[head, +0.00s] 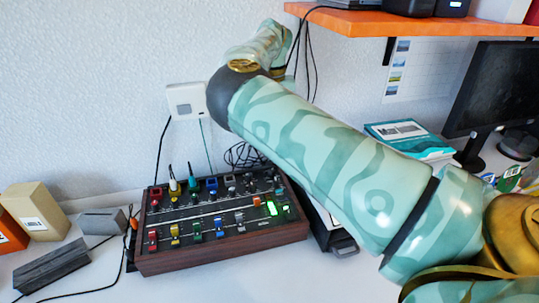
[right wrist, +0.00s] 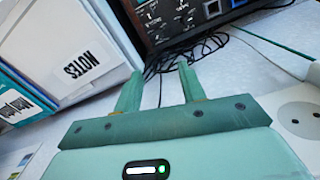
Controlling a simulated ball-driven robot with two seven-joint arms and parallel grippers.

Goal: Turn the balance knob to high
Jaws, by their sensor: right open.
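The control panel (head: 215,225), a dark box with wooden sides and rows of coloured knobs, sliders and green lights, sits on the desk in the head view. I cannot tell which control is the balance knob; the labels are too small and my right arm covers part of the panel's far right edge. In the right wrist view, part of a dark panel with controls and sockets (right wrist: 185,18) shows at the top. My right gripper (right wrist: 158,85) is open and empty, its two green fingers apart from the panel. My left gripper is not in view.
A white wall box (head: 187,101), an orange shelf (head: 420,23), a monitor (head: 503,95) and small boxes (head: 35,210) surround the desk.

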